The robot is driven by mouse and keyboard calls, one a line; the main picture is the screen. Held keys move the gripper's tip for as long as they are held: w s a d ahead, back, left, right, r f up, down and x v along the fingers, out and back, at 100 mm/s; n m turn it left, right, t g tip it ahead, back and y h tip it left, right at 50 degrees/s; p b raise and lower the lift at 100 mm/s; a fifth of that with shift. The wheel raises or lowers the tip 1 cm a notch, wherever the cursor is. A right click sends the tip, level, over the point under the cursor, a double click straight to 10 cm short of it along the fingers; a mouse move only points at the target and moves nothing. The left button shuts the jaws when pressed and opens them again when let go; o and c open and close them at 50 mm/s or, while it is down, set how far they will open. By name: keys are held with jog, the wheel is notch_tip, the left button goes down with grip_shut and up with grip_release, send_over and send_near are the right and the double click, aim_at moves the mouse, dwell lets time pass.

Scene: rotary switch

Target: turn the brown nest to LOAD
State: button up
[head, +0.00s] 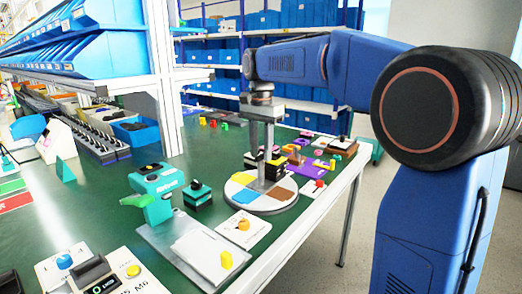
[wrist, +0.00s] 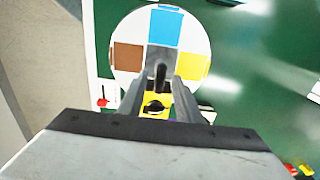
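A round white turntable (head: 233,190) lies flat on the green table, with coloured patches on top. The brown nest (head: 281,194) is on its right side in the head view and on its left side in the wrist view (wrist: 128,57). A blue patch (wrist: 165,28) and a yellow patch (wrist: 193,66) also show. My gripper (head: 262,186) points down over the turntable's middle. In the wrist view its two fingers (wrist: 160,82) stand apart, with a dark upright post (wrist: 161,76) between them and visible gaps. I cannot read a LOAD mark.
A white card with an orange knob (head: 243,224) lies just in front of the turntable. A teal device (head: 152,190) and a teal-black box (head: 197,194) stand left. Yellow-black blocks (head: 273,166) are close behind my fingers. The table edge is near on the right.

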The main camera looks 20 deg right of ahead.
grip_shut()
jog(key=shift+n, duration=9)
